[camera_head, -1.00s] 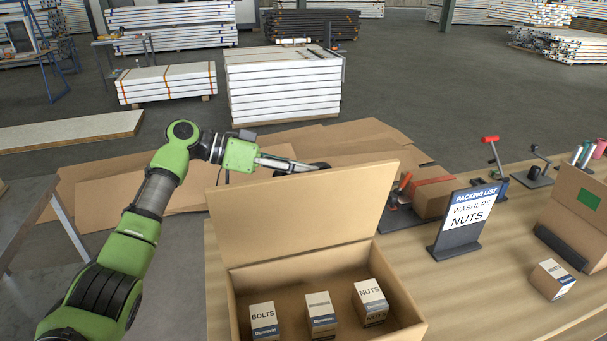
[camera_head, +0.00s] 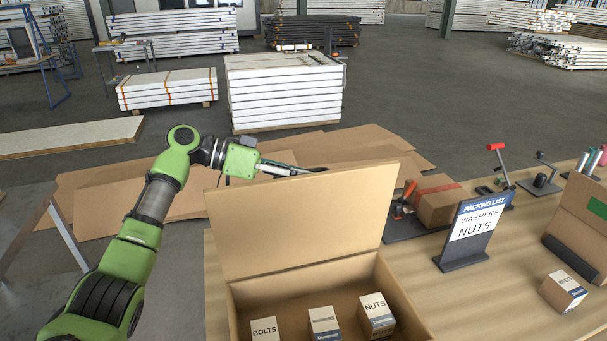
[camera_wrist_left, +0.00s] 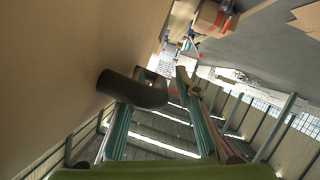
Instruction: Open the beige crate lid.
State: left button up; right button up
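The beige crate (camera_head: 405,300) stands on the wooden table, with its lid (camera_head: 300,225) raised and leaning slightly back. Small boxes labelled bolts (camera_head: 264,328) and nuts (camera_head: 376,315), with another (camera_head: 324,322) between them, are inside. My left gripper (camera_head: 318,170) is behind the lid near its top edge, partly hidden by it. In the left wrist view, the lid (camera_wrist_left: 60,70) fills the left side and the gripper's fingers (camera_wrist_left: 165,82) stand apart. A dark, rounded piece (camera_wrist_left: 130,90) crosses the left finger; whether it belongs to the lid is unclear. My right gripper is not in view.
A packing list sign (camera_head: 470,225) reads washers and nuts. Right of the crate are a taped carton (camera_head: 437,202), a small box (camera_head: 563,290) and another open carton (camera_head: 585,215). Flat cardboard (camera_head: 110,200) lies on the floor behind.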

pick_arm(q)
jog(key=shift+a+r, duration=0.1)
jog(key=v, duration=1.1)
jog(key=shift+a, duration=0.4)
